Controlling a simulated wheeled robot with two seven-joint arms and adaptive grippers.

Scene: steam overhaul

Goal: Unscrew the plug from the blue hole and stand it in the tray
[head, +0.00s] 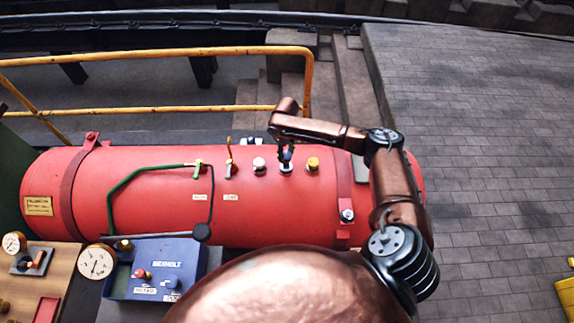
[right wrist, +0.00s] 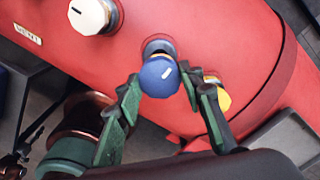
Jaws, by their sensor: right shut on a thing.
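My right gripper (right wrist: 163,78) is shut on the plug, with a green finger on either side. In the head view my right gripper (head: 286,153) reaches down to the boiler top, and the plug is mostly hidden. I cannot tell how far the plug is out of its hole. My left gripper is not in view.
A white plug (head: 259,166) and a yellow plug (head: 313,164) flank the blue one closely. A green pipe (head: 125,184) and levers are further left. A gauge (head: 96,261) stands beside the blue box. A yellow railing (head: 160,52) runs behind the boiler.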

